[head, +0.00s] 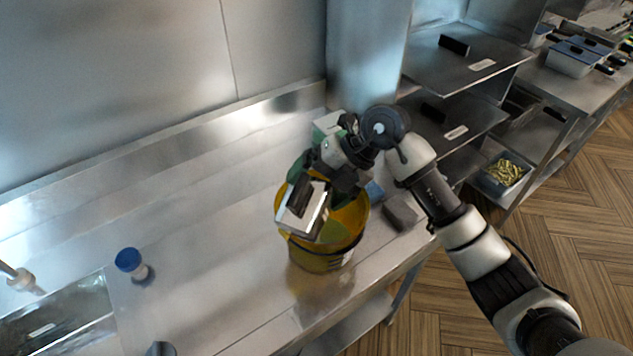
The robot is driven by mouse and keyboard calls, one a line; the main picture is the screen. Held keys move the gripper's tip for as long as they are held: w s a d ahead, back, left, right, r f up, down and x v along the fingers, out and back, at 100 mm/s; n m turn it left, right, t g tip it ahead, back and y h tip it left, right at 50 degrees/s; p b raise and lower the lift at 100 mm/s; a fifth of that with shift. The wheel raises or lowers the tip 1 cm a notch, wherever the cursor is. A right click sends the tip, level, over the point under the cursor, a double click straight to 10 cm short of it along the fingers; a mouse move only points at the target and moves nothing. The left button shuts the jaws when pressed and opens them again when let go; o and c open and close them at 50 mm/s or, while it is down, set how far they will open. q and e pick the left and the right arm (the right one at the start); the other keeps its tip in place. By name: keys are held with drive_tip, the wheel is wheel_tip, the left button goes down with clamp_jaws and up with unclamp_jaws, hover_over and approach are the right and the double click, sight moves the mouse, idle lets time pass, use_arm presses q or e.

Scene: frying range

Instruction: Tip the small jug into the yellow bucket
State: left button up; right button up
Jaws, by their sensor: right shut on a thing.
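The yellow bucket (329,255) stands upright on the steel counter, near its front edge. My right gripper (318,189) is above the bucket's mouth, reaching in from the right. It is shut on a small silvery, boxy piece that I take for the small jug (315,214). The jug is tilted over the near left part of the rim and overlaps it in the picture. My wrist hides part of the jug and the bucket's far rim. I cannot see whether anything is pouring. My left gripper is out of view.
A green object (298,167) and a pale green box (327,124) are behind the bucket. A grey block (401,213) lies right of it. A blue-capped container (129,260) stands left, near a sink (62,318). The counter (215,240) left of the bucket is clear.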

drive_tip(key=shift+w+d+r+g+y+p, duration=0.15)
drive_tip(key=shift+w+r+g+y+p, duration=0.2)
drive_tip(key=shift+w+g+p, duration=0.15)
drive_tip(key=shift+w+d+f+m+g+y+b, duration=0.1)
drive_tip(key=shift+w+d+m+g+y+b, duration=0.15)
drive_tip(key=shift+w+m+g+y, duration=0.45)
drive_tip(key=shift+w+d+m+g+y+b, duration=0.2)
drive_tip(key=shift+w+m+g+y, duration=0.2)
drive_tip(key=shift+g, duration=0.5)
drive_tip(key=shift+w+d+f+m+g+y+b, duration=0.1)
drive_tip(key=shift+w+d+m+g+y+b, duration=0.15)
drive_tip(key=shift+w+m+g+y, duration=0.35)
drive_tip(key=shift+s, duration=0.15)
drive_tip(key=shift+r, duration=0.15)
